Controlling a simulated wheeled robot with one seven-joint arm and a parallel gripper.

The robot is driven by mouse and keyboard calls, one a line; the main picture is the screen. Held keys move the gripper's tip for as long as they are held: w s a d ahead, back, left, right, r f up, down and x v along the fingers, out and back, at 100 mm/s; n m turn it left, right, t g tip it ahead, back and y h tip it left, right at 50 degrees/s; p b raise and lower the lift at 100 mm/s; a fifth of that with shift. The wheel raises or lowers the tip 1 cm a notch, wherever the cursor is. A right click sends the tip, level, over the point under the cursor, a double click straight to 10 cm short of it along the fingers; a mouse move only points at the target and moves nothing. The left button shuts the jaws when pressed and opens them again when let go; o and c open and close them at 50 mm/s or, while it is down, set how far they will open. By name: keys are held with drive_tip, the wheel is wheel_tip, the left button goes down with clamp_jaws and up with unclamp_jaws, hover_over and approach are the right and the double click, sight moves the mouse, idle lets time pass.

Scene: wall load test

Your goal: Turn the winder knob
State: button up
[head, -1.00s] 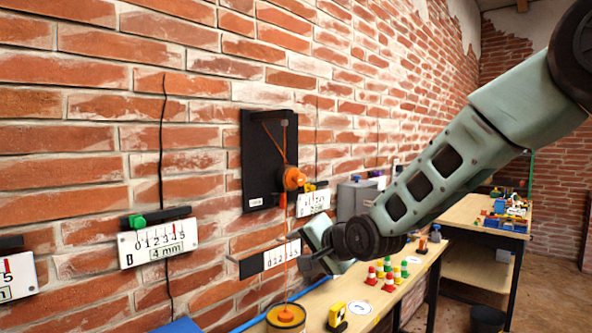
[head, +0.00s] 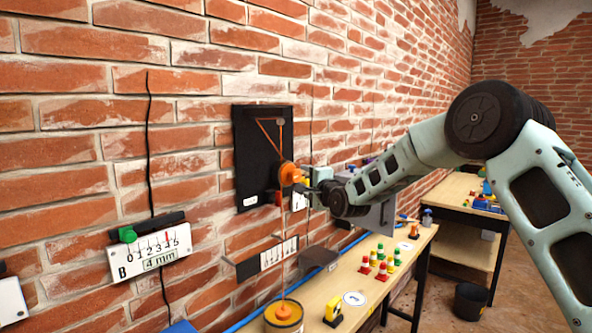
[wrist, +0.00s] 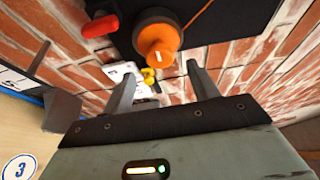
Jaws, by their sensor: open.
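The orange winder knob (head: 290,174) sticks out from a black board (head: 248,160) on the brick wall. An orange cord forms a triangle on the board, and an orange line (head: 283,250) runs down to the orange-topped can (head: 284,316) on the bench. In the wrist view the knob (wrist: 158,44) has a white mark and lies just beyond the fingertips, between their lines. My gripper (head: 310,184) is open beside the knob; its two fingers (wrist: 160,72) hold nothing. Whether a finger touches the knob cannot be told. A red lever (wrist: 100,26) sits left of the knob.
A yellow piece on a white scale plate (wrist: 147,76) lies behind the fingers. Gauge B (head: 150,252) hangs at left. The bench (head: 335,285) below carries red, yellow and green pieces (head: 380,262) and a yellow-black block (head: 334,312).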

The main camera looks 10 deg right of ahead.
sight(297, 177)
drive_tip(key=shift+p+x, duration=1.4)
drive_tip(key=shift+x, duration=2.1)
drive_tip(key=shift+f, duration=0.1)
drive_tip(key=c, duration=0.9)
